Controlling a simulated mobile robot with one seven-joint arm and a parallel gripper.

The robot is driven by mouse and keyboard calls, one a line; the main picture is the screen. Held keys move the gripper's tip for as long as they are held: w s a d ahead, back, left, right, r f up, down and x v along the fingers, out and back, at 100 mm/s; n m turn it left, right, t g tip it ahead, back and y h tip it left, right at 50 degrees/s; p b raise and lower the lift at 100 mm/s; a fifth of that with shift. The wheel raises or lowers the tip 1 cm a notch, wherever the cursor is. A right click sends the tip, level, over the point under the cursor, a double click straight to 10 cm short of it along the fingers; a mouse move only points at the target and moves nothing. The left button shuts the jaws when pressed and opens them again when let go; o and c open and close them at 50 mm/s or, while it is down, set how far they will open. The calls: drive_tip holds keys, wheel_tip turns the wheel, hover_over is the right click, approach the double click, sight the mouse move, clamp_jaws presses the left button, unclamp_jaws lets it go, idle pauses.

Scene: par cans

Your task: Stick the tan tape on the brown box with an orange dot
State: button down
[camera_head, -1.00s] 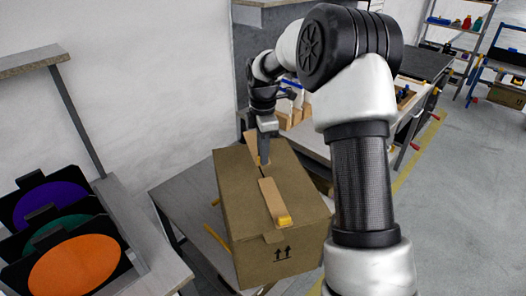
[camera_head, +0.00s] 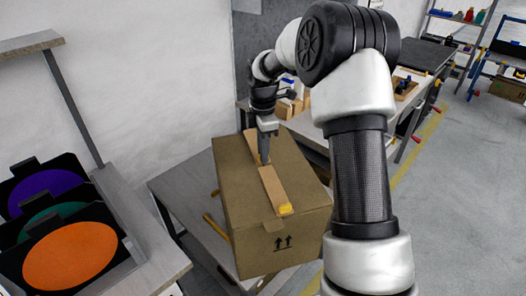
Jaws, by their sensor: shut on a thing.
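The brown box (camera_head: 240,196) stands on a low grey table, its top facing up, with two up arrows on its near side. I see no orange dot on the faces in view. A tan tape strip (camera_head: 273,188) lies along the middle of the box top, with a yellow end piece (camera_head: 285,209) near the front edge.
Dark panels with purple, green and orange discs (camera_head: 70,255) stand on a grey bench at left. The low table (camera_head: 185,192) has yellow bars beside the box. A workbench with wooden items (camera_head: 405,88) is behind at right. Open floor lies to the right.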

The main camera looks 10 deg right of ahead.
drive_tip(key=shift+f, duration=0.6)
idle(1.0)
drive_tip(key=c, duration=1.7)
unclamp_jaws()
drive_tip(key=shift+r, duration=0.1)
drive_tip(key=s+r+m+t+p, duration=0.1)
drive_tip(key=s+r+m+p, duration=0.15)
drive_tip(key=r, duration=0.95)
drive_tip(key=s+r+m+p, duration=0.1)
drive_tip(key=s+r, duration=0.2)
drive_tip(key=r, duration=0.9)
drive_tip(key=s+a+r+m+t+p, duration=0.1)
drive_tip(key=s+r+m, duration=0.2)
drive_tip(key=s, duration=0.2)
drive_tip(key=s+r+m+t+p, duration=0.1)
drive_tip(key=s+r+m+p, duration=0.15)
drive_tip(key=s, duration=0.35)
drive_tip(key=s+m+t, duration=0.1)
drive_tip(key=s+m, duration=0.2)
drive_tip(key=s, duration=0.2)
drive_tip(key=s+m+p, duration=0.1)
drive_tip(key=s+m, duration=0.2)
drive_tip(key=s, duration=0.2)
drive_tip(key=s+m+t+p, duration=0.1)
drive_tip(key=s+m, duration=0.2)
drive_tip(key=s, duration=0.2)
drive_tip(key=shift+d+f+m+t, duration=0.2)
drive_tip(key=shift+f+m+t, duration=0.1)
drive_tip(key=shift+f+m, duration=0.1)
